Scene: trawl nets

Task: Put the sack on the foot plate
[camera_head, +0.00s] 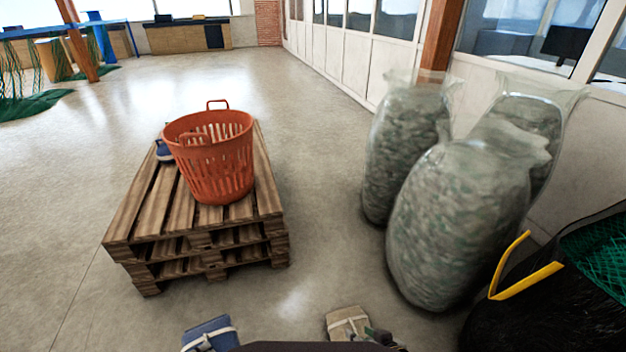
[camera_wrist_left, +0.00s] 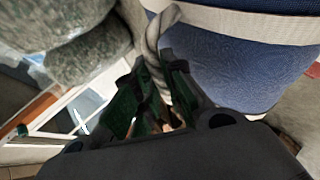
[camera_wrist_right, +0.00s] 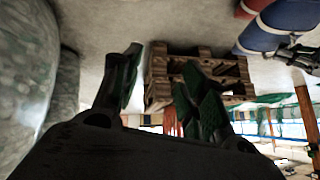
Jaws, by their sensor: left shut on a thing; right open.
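Several clear sacks (camera_head: 462,215) filled with grey-green material stand upright on the floor at the right in the head view. My left gripper (camera_wrist_left: 155,105) is shut on a grey rope (camera_wrist_left: 153,45) beside a blue item with a pale band (camera_wrist_left: 225,65). That blue item also shows at the bottom of the head view (camera_head: 209,335). My right gripper (camera_wrist_right: 165,75) is open and empty, with a clear sack (camera_wrist_right: 25,65) to its left in its wrist view. In the head view only a bit of it shows (camera_head: 380,337). I cannot make out a foot plate.
An orange basket (camera_head: 212,160) stands on stacked wooden pallets (camera_head: 190,245). A black bag with a yellow handle (camera_head: 525,285) is at the lower right. A beige strapped item (camera_head: 347,323) is at the bottom. Floor between pallets and sacks is clear.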

